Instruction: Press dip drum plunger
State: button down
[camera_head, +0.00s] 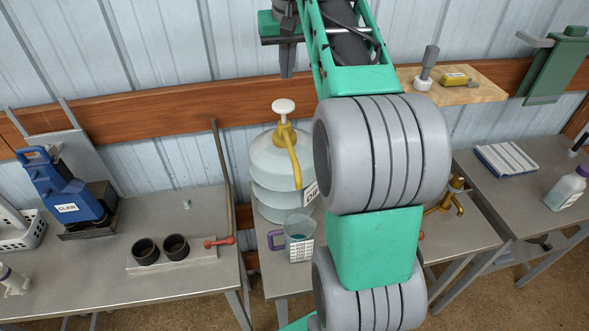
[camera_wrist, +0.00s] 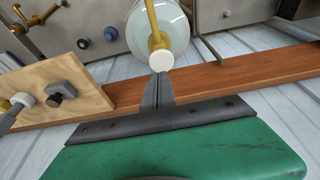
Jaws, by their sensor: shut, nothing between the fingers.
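The dip drum (camera_head: 268,160) is a ribbed white drum with a partly hidden label, standing on the middle bench. Its brass pump (camera_head: 284,132) has a curved yellow spout and a white round plunger cap (camera_head: 283,106) on top. The plunger looks raised. My gripper (camera_head: 287,74) is shut and empty, pointing down above the cap with a small gap showing in the head view. In the wrist view the closed fingertips (camera_wrist: 160,76) overlap the cap's edge (camera_wrist: 161,60); contact cannot be told. My arm hides the drum's right side.
A clear measuring jug (camera_head: 300,246) with a purple handle stands in front of the drum. A bent rod (camera_head: 222,175) rises left of it. A wooden shelf (camera_head: 490,92) is on the wall at right. A blue device (camera_head: 65,190) and two black cups stand on the left bench.

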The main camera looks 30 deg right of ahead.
jog(key=shift+d+r, duration=0.45)
jog(key=shift+r, duration=0.35)
jog(key=shift+d+r, duration=0.45)
jog(key=shift+r, duration=0.35)
jog(key=shift+d+r, duration=0.45)
jog(key=shift+r, duration=0.35)
